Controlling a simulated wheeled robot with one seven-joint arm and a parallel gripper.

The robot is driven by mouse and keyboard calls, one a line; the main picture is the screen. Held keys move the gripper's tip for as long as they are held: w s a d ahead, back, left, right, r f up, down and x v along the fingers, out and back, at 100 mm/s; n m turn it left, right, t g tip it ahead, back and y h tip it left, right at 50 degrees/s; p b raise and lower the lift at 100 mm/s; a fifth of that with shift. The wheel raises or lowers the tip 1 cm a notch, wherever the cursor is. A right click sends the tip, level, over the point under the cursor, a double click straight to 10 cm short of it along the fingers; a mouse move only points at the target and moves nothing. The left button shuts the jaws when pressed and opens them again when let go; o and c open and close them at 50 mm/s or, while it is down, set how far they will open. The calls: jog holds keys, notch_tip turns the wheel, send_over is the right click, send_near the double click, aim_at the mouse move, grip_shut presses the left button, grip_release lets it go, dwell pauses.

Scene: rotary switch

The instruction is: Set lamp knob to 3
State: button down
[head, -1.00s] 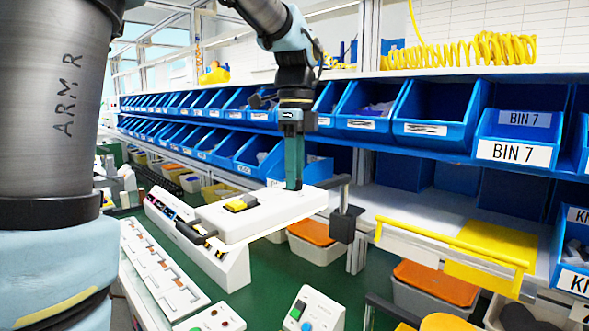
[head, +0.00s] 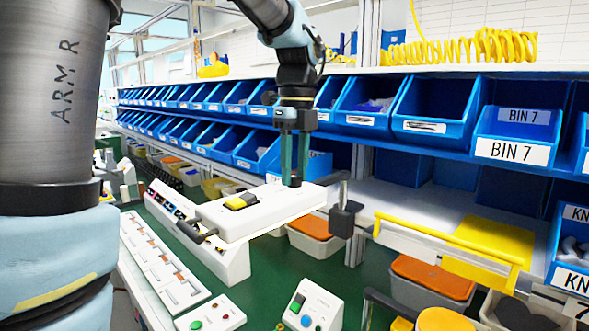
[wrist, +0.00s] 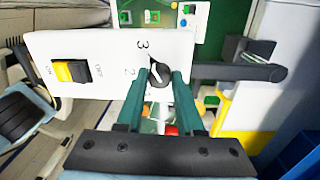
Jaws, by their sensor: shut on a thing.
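The lamp control box (head: 265,213) is white, with a yellow and black ON/OFF switch (head: 241,202). My gripper (head: 293,181) points down over the box's far right end, its green fingers either side of a small dark knob (head: 293,182). In the wrist view, my gripper (wrist: 160,74) is shut on the black knob (wrist: 159,77). The knob's pointed tip faces up and slightly left, toward the printed 3 (wrist: 143,45). The 2 (wrist: 130,71) lies to the left of the knob, and the fingers hide part of the dial.
A dark bar with a bracket (head: 343,215) stands at the box's right end. Rows of blue bins (head: 365,112) stand behind. A panel with coloured buttons (head: 310,308) and a yellow-edged shelf (head: 450,246) lie nearer. Green floor shows below the box.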

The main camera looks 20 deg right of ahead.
aim_at(297, 176)
jog(key=shift+r, duration=0.1)
jog(key=c, duration=0.5)
grip_release()
jog(key=shift+c, duration=0.2)
notch_tip(297, 176, up, 11)
jog(key=b, duration=0.2)
jog(key=shift+d, duration=0.25)
jog(key=shift+f, duration=0.2)
